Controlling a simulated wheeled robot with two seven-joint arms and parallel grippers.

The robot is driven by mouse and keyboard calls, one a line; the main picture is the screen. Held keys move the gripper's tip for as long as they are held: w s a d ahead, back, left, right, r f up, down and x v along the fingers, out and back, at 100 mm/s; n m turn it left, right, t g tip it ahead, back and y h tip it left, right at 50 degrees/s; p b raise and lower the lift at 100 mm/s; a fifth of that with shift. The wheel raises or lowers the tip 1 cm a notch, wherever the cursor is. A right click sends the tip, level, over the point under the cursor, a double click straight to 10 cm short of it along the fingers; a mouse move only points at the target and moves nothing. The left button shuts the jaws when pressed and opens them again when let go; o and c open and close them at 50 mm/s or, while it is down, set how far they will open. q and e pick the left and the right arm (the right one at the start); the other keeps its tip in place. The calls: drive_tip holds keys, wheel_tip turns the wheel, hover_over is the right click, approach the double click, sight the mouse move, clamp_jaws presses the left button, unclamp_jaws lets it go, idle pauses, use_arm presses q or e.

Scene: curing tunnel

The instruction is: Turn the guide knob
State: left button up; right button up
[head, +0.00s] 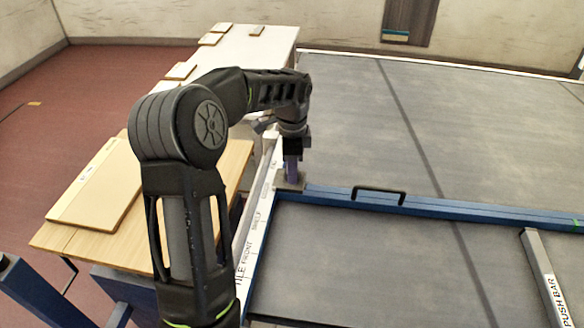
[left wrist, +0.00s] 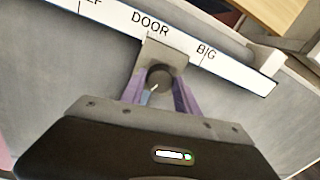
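The guide knob (left wrist: 160,76) is a dark round knob on a grey block (left wrist: 165,52) in the left wrist view. The block sits at a white scale strip (left wrist: 115,17), between the words DOOR and BIG. My left gripper (left wrist: 162,82) has its purple fingers on both sides of the knob, with hardly any gap showing, and looks shut on it. In the head view my left gripper (head: 292,168) points down onto the block (head: 290,184) at the left end of a blue rail (head: 450,209); the knob is hidden there. My right gripper is out of view.
A black handle (head: 378,191) stands on the rail. A pale push bar (head: 545,280) lies at the lower right. The grey belt (head: 440,120) is bare. At left is a wooden table (head: 70,240) with a board (head: 97,187), and a white table (head: 250,48) with several small tiles.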

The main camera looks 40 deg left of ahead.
use_arm(q)
drive_tip(key=o, duration=0.4)
drive_tip(key=shift+s+d+r+b, duration=0.1)
drive_tip(key=shift+r+b, duration=0.2)
drive_tip(key=shift+r, duration=1.65)
drive_tip(key=shift+s+d+r+b, duration=0.1)
drive_tip(key=shift+r+b, duration=0.15)
drive_tip(key=shift+r, duration=1.7)
